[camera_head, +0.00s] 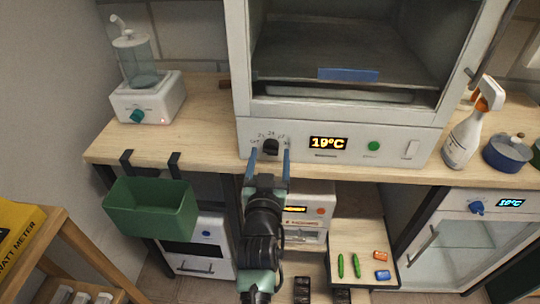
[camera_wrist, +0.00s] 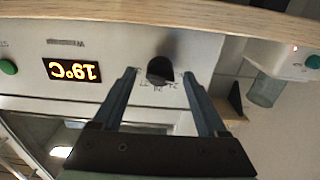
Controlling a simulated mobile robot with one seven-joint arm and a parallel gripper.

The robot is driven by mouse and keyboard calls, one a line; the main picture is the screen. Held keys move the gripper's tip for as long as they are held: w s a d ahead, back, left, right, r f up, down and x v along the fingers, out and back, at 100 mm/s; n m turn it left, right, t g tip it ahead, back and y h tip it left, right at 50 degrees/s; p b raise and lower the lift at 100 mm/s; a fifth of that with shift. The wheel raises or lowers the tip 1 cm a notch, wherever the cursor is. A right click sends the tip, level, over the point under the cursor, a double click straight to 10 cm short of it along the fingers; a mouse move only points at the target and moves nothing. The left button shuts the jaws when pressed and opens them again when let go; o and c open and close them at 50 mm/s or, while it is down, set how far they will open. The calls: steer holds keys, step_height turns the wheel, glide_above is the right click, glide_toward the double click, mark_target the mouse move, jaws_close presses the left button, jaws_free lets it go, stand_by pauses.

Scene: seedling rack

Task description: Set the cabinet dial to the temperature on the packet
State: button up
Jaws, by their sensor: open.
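The white cabinet (camera_head: 310,166) stands on the wooden bench with its front panel toward me. Its black dial (camera_head: 271,146) has small printed numbers around it, too small to read surely. The cabinet's display (camera_head: 328,143) reads 19°C. My gripper (camera_head: 267,165) is open just in front of the dial, with a finger to either side. In the wrist view, which is upside down, the dial (camera_wrist: 160,70) lies between and beyond the open fingers of my gripper (camera_wrist: 165,95). I cannot tell whether they touch it. No packet with a readable temperature shows.
A green button (camera_head: 374,146) and white switch (camera_head: 411,149) sit right of the display. A spray bottle (camera_head: 470,125) and blue pot (camera_head: 507,153) stand to the right. A white device (camera_head: 148,98) stands left. A green bin (camera_head: 152,207) hangs from the bench edge.

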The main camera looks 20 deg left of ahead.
steer(key=shift+w+a, duration=0.15)
steer(key=shift+w, duration=0.3)
jaws_close()
